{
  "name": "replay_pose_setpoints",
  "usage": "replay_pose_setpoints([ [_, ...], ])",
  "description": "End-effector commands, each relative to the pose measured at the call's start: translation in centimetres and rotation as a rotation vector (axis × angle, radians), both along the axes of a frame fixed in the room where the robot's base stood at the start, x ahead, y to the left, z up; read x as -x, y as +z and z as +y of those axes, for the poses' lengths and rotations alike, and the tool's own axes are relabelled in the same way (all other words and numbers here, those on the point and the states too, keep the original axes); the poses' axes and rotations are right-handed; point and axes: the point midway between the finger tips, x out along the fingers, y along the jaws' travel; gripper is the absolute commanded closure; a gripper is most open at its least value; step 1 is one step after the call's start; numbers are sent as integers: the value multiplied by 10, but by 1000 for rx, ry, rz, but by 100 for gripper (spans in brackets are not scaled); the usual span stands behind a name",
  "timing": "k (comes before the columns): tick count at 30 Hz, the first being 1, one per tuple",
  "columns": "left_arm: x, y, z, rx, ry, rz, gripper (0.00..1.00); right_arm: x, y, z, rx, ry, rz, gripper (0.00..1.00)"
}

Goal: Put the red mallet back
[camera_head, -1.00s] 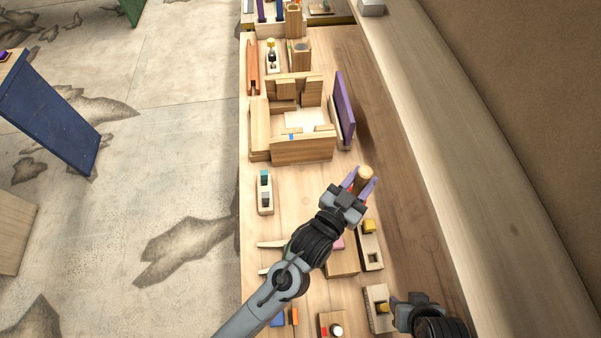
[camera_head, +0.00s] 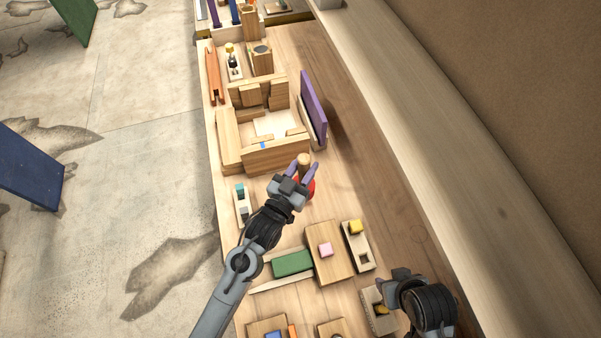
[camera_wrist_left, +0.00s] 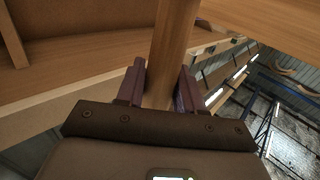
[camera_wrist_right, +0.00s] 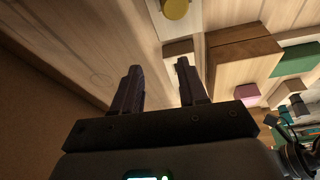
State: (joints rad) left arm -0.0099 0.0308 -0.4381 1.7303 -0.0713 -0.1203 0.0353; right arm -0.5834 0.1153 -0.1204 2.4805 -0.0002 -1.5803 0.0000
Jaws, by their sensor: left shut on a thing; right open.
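The red mallet is partly hidden in the head view; its red head (camera_head: 308,187) shows just behind and below my left gripper (camera_head: 306,172). Its wooden handle (camera_head: 305,160) sticks up between the purple fingers. In the left wrist view the handle (camera_wrist_left: 172,50) runs up between the fingers (camera_wrist_left: 161,85), and the gripper is shut on it. I cannot tell whether the head touches the bench. My right gripper (camera_head: 392,285) is low at the right of the bench; in the right wrist view its fingers (camera_wrist_right: 158,85) are apart with nothing between them.
A wooden box assembly (camera_head: 275,152) stands beyond the left gripper, with a purple board (camera_head: 314,108) at its right. A wooden block with a pink cube (camera_head: 325,249), a green block (camera_head: 292,263) and a plane with a yellow knob (camera_head: 356,228) lie nearer. The bench's right strip is mostly clear.

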Motion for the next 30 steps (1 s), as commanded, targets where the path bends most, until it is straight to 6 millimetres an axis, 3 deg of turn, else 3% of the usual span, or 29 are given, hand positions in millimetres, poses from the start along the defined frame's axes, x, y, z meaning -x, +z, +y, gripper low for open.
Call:
replay_pose_setpoints([
  [7,-6,-8,8,0,-1,-1,100,-1,0,-1,3,2,-3,57],
  [17,-6,-43,8,1,0,0,100,-1,-1,-2,9,6,-3,57],
  [30,-6,-49,8,1,0,-3,100,-1,-3,-1,5,2,-4,57],
])
